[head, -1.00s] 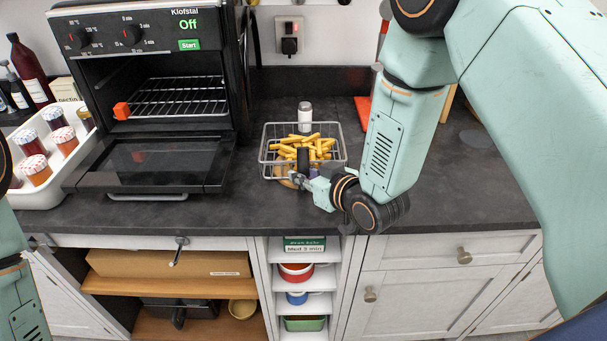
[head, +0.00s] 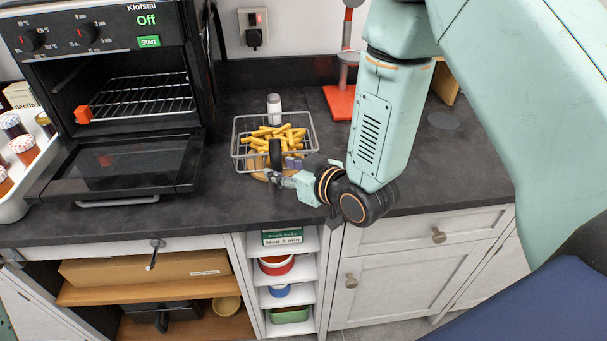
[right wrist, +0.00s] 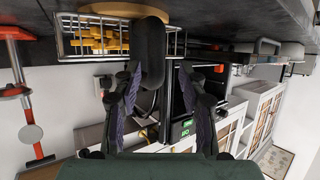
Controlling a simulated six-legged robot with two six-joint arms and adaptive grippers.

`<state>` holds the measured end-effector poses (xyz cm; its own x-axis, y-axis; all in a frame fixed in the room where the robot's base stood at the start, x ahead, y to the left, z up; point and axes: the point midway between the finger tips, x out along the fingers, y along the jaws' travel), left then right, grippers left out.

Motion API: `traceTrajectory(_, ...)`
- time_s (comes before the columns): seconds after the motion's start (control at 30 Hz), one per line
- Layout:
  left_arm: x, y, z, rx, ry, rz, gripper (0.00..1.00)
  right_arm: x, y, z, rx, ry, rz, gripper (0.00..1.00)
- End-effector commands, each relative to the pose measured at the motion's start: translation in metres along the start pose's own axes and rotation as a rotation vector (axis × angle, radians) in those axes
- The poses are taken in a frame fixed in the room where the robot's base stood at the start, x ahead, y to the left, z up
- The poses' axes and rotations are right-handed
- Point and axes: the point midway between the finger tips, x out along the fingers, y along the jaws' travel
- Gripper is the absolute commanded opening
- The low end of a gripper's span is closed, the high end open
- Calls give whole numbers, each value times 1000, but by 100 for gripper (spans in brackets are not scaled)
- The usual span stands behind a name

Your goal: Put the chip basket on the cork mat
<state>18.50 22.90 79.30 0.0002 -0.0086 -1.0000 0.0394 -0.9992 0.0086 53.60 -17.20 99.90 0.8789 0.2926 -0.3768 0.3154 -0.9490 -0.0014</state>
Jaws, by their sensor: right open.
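The wire chip basket (head: 240,150), filled with yellow chips (head: 278,136), stands on the dark counter over the round tan cork mat (head: 260,177). The mat's front edge shows below the basket's front, and the rest is hidden. The basket's black handle (head: 275,153) points towards me. My right gripper (head: 279,180) is open close to the handle's end. In the upside-down right wrist view, the handle (right wrist: 150,50) lies between my right gripper's spread fingers (right wrist: 160,85); I cannot tell whether they touch it. The mat (right wrist: 125,10) also shows there. My left gripper is out of view.
An oven (head: 115,60) with its door (head: 120,168) lowered stands left of the basket. A white-and-grey shaker (head: 274,109) is just behind the basket. A red-based stand (head: 340,103) is behind my right arm. A white tray of jars (head: 15,205) is far left.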

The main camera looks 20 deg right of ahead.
Motion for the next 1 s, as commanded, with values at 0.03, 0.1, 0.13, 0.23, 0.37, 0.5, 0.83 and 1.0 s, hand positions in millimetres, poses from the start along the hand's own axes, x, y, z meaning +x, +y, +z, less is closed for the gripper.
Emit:
traceTrajectory(0.03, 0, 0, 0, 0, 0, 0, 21, -11, 2, 0, 7, -1, 4, 42)
traceTrajectory(0.1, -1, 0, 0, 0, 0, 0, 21, -25, 1, 0, 7, 0, 2, 42)
traceTrajectory(0.13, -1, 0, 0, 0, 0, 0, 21, -31, 1, 0, 8, 0, 3, 42)
traceTrajectory(0.23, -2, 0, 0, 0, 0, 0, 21, -48, 1, 0, 7, -1, 3, 42)
traceTrajectory(0.37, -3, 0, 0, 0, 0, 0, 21, -65, 1, -1, 6, 1, 3, 42)
traceTrajectory(0.5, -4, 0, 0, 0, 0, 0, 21, -77, 1, 0, 4, -1, 3, 42)
traceTrajectory(0.83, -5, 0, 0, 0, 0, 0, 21, -86, 0, 0, 1, 0, 0, 42)
traceTrajectory(1.0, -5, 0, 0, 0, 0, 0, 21, -86, -4, 28, 21, -87, 0, 42)
